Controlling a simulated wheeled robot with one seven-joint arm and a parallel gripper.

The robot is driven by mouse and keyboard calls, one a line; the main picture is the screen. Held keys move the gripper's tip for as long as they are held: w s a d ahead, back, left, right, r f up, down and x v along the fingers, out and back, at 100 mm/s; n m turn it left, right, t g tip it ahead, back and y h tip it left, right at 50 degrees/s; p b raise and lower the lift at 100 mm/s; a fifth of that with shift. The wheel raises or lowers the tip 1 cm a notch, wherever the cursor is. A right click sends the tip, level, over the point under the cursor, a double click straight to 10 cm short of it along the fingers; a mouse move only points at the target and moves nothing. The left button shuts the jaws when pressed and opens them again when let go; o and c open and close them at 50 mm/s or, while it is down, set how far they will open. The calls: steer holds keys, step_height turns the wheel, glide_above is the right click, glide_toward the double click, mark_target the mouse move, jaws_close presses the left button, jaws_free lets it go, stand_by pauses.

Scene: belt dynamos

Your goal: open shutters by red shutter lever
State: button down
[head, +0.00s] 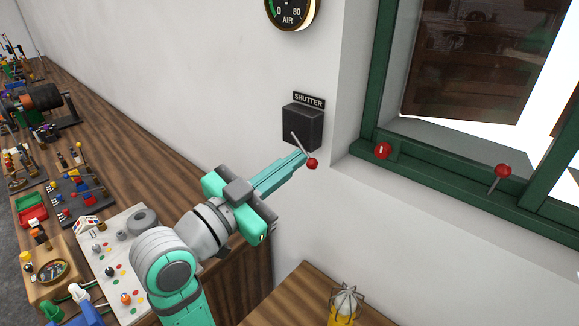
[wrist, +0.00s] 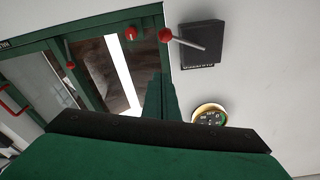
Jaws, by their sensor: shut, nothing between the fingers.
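The red shutter lever (head: 312,163) has a red ball on a thin metal rod that slants down and right from a black box on the wall. A SHUTTER label (head: 309,100) sits above the box (head: 302,128). My gripper (head: 303,159) is shut and empty, its fingertips close beside the red ball in the head view; I cannot tell whether they touch. In the wrist view the lever's red ball (wrist: 165,35) is beyond the fingertips (wrist: 161,76). The shutters (head: 480,65) show as dark brown wood through the window, with bright light beside them.
A green window frame (head: 440,185) holds a red round knob (head: 382,151) and another red-balled lever (head: 503,170). A round AIR gauge (head: 292,10) hangs above the box. A wooden bench (head: 100,130) with several devices runs along the left wall. A caged lamp (head: 345,303) stands at the bottom.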

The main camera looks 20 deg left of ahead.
glide_above(308, 161)
steer(key=s+d, duration=0.2)
steer(key=shift+a+f, duration=0.4)
steer(key=shift+f, duration=0.3)
steer(key=shift+a+f, duration=0.4)
steer(key=shift+f, duration=0.3)
steer(key=shift+f, duration=0.1)
